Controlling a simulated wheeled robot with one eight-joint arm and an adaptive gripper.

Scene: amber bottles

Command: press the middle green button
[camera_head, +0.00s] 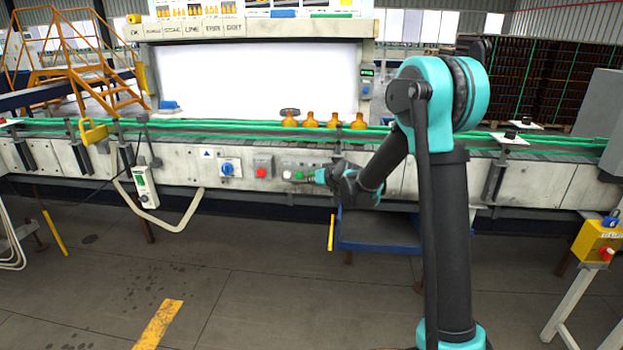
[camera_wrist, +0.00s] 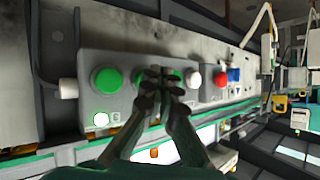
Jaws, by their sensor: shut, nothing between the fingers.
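In the wrist view a grey button box (camera_wrist: 90,62) on the conveyor's side carries a row of buttons. A large green button (camera_wrist: 107,80) shows clearly at its left end, and a white button (camera_wrist: 193,79) at its right end. Between them, green shows on both sides of my fingertips, mostly covered, so I cannot tell the middle green button's outline. My gripper (camera_wrist: 163,76) is shut and empty, its fingertips in front of this part; contact cannot be told. In the head view my gripper (camera_head: 322,176) is at the right part of the box (camera_head: 300,163).
A red button (camera_head: 263,171) and a blue switch (camera_head: 228,168) are on boxes left of the button box. Several amber bottles (camera_head: 311,121) stand on the conveyor above. A blue platform (camera_head: 375,240) sticks out below my gripper.

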